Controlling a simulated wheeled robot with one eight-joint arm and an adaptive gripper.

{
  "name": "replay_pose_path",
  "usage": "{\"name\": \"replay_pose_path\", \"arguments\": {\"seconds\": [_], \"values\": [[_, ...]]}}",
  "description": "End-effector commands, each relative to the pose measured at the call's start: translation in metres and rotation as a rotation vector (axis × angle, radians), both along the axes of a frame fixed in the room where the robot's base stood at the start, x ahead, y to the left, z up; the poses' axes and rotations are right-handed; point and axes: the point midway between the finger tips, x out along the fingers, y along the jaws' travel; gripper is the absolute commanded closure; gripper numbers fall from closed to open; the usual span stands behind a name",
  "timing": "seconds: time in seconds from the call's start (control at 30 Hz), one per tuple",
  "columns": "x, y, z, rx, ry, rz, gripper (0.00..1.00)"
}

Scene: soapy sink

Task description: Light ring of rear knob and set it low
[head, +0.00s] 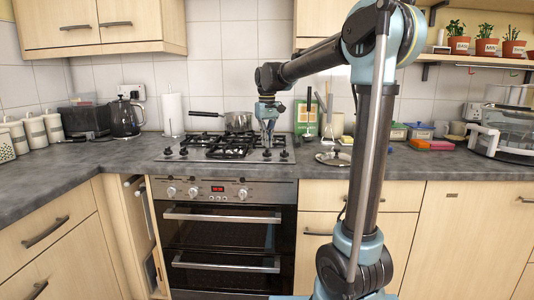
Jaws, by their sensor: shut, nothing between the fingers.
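The gas hob (185,155) is set in the dark worktop, with black pan supports over its burners. Small dark control knobs (284,155) stand at its right end; the rear ones are partly hidden by my gripper. My gripper (268,144) points down over the right part of the hob, close to the knobs. It is shut with nothing in it. I cannot tell whether it touches a knob. No flame can be made out at this size, and the knob settings are too small to read.
A saucepan (238,121) stands at the back of the hob, left of my gripper. A metal lid or plate (333,158) lies on the worktop to the right. A kettle (125,118) and paper roll (172,113) stand left. The oven (220,228) is below.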

Motion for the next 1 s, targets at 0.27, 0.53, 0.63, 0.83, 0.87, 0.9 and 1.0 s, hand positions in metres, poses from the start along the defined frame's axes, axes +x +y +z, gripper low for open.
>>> {"name": "replay_pose_path", "arguments": {"seconds": [0.27, 0.53, 0.63, 0.83, 0.87, 0.9, 1.0], "values": [[0.0, 0.0, -0.005, 0.0, 0.0, 0.0, 1.0], [0.0, 0.0, -0.009, 0.0, 0.0, 0.0, 1.0], [0.0, 0.0, -0.011, 0.0, 0.0, 0.0, 1.0], [0.0, 0.0, -0.013, 0.0, 0.0, 0.0, 1.0], [0.0, 0.0, -0.013, 0.0, 0.0, 0.0, 1.0], [0.0, 0.0, -0.013, 0.0, 0.0, 0.0, 1.0], [0.0, 0.0, -0.013, 0.0, 0.0, 0.0, 1.0]]}}
